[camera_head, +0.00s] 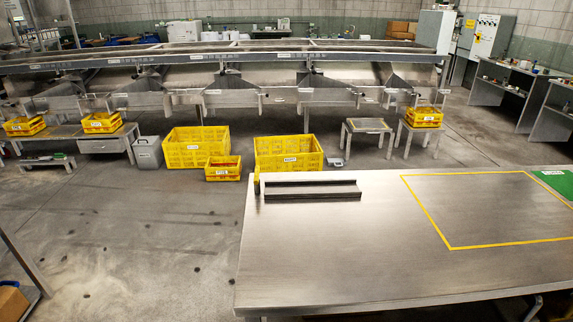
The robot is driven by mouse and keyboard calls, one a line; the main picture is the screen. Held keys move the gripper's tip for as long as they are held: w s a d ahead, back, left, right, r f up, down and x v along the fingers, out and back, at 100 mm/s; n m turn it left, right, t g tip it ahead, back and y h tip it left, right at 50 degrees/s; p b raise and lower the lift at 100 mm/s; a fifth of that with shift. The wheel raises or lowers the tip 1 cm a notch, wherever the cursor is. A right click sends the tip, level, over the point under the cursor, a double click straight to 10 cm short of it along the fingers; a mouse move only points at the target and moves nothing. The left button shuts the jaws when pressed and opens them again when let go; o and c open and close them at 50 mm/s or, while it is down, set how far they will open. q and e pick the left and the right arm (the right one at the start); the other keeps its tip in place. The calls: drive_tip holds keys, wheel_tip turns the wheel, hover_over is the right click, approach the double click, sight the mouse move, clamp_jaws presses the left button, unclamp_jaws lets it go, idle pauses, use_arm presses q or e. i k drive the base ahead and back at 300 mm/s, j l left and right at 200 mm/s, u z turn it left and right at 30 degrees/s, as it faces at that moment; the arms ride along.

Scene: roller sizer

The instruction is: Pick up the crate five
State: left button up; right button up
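Several yellow crates with small white labels stand along the roller sizer, and the labels are too small to read surely, so I cannot tell which is crate five. A small crate (223,176) is on the floor between two large crates, the left one (180,157) and the right one (272,160). Two small crates are on the left bench, one at its left end (20,133) and one further right (99,129). Another small crate (424,122) is on a stool at the right. Neither of my grippers is in view.
A large steel table (330,250) fills the front right, with a dark tray (310,194) and a yellow outlined area. The roller sizer (220,60) spans the back. A low stool (368,126) and a grey bin (148,153) stand before it. The floor (130,230) at front left is mostly clear.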

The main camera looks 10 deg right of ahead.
sight(220, 173)
drive_tip(key=i+j+u, duration=0.2)
drive_tip(key=i+j, duration=0.2)
drive_tip(key=j, duration=0.3)
drive_tip(key=i+j+u, duration=0.2)
drive_tip(key=i+j, duration=0.25)
drive_tip(key=j, duration=0.25)
drive_tip(key=i+j+u, duration=0.2)
drive_tip(key=i+j, duration=0.3)
drive_tip(key=i+z, duration=0.4)
drive_tip(key=i, duration=0.45)
drive_tip(key=i+j+z, duration=0.15)
drive_tip(key=i+z, duration=0.3)
drive_tip(key=i, duration=0.35)
drive_tip(key=i+z, duration=0.1)
drive_tip(key=i, duration=0.75)
drive_tip(key=i+j, duration=0.1)
drive_tip(key=i, duration=0.75)
drive_tip(key=l+z, duration=0.05)
